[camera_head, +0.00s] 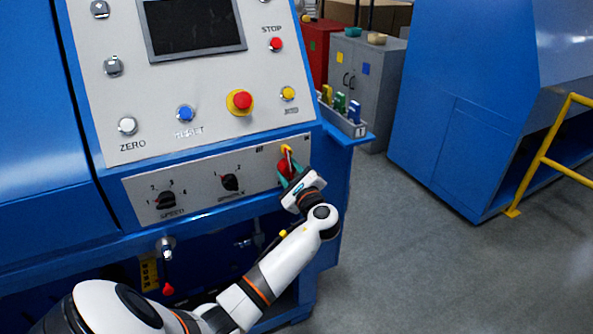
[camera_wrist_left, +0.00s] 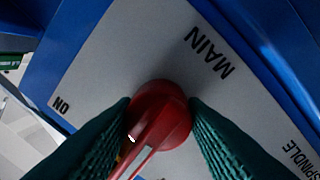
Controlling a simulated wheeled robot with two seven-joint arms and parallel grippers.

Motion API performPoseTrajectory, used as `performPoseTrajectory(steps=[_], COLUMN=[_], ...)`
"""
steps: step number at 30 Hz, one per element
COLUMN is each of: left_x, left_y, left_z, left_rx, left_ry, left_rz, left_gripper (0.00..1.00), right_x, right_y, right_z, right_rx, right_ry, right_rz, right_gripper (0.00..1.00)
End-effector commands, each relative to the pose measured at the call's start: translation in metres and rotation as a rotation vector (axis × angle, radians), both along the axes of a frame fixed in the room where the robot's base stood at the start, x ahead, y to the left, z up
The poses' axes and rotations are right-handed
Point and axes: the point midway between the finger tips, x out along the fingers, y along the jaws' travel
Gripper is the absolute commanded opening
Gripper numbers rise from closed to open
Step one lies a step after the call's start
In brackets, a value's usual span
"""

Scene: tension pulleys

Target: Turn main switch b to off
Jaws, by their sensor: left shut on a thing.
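The main switch is a red rotary knob (camera_head: 284,167) at the right end of the grey lower panel on the blue machine. In the left wrist view the red knob (camera_wrist_left: 158,112) sits below the word MAIN, with an ON mark on the plate to the left. A pale line on the knob runs toward the bottom of that view. My left gripper (camera_head: 291,171) is shut on the knob, its green fingers (camera_wrist_left: 160,108) on either side of it. They hide part of the knob and plate; no OFF mark is readable. My right gripper is not in view.
Black speed (camera_head: 166,198) and spindle (camera_head: 230,182) knobs sit left on the same panel. A red button on a yellow base (camera_head: 240,101) is above. A blue ledge (camera_head: 354,137) with several coloured items juts out at right. The floor (camera_head: 420,260) to the right is clear.

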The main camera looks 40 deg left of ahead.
Motion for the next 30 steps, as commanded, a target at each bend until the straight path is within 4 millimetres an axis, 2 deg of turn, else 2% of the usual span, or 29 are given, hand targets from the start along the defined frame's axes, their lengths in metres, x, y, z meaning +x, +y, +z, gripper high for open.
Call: performPoseTrajectory(steps=[15,30], left_x=[-0.004,-0.004], left_y=[-0.001,-0.001], left_z=[-0.005,-0.002], left_rx=[-0.173,-0.245], left_ry=[-0.418,-0.590], left_rz=[-0.003,-0.002], left_gripper=[0.00,0.00], right_x=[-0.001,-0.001], right_y=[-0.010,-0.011], right_z=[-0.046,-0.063], right_rx=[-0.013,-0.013], right_ry=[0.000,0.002], right_rz=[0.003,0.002], right_gripper=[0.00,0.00])
